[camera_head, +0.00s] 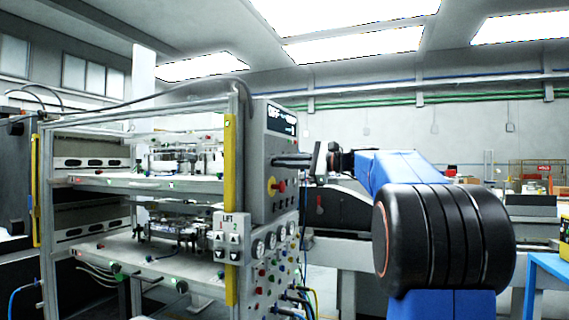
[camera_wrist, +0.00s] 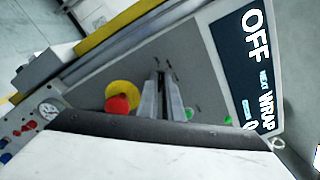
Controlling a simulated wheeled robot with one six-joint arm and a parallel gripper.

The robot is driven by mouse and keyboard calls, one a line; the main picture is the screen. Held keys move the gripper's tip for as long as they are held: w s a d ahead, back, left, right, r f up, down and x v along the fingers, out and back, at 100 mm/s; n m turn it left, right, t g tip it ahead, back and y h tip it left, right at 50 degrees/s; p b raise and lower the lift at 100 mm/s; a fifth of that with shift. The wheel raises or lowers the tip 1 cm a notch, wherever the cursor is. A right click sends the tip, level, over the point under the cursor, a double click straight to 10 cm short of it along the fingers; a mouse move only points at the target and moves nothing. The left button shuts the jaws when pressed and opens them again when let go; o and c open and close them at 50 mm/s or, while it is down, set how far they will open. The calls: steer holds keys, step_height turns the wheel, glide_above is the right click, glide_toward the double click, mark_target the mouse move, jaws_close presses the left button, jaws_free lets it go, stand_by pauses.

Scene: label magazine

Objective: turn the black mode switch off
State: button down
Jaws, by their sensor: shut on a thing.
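My gripper (camera_head: 276,161) reaches from the right to the grey control panel (camera_head: 258,205) of the machine, below its dark display (camera_head: 281,121). In the wrist view my gripper (camera_wrist: 161,76) has its two long fingers nearly together at the panel face, shut on the black mode switch. The switch itself is almost wholly hidden between the fingertips, so its angle cannot be read. Small dark marks show on the panel around the tips. The display (camera_wrist: 250,70) reads "OFF" in large letters, with "NEXT WRAP" under it.
A red button on a yellow base (camera_wrist: 122,97) sits close beside the fingers; it also shows in the head view (camera_head: 277,186). Green lamps (camera_wrist: 189,113) lie on the other side. Gauges (camera_head: 259,247), a LIFT box (camera_head: 231,240) and cables are lower down. A yellow post (camera_head: 231,150) edges the frame.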

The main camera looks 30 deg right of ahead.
steer(key=shift+n, duration=1.3)
steer(key=shift+f, duration=0.1)
steer(key=c, duration=1.9)
jaws_free()
steer(key=v, duration=1.7)
steer(key=shift+s+d, duration=0.15)
steer(key=shift+s, duration=0.05)
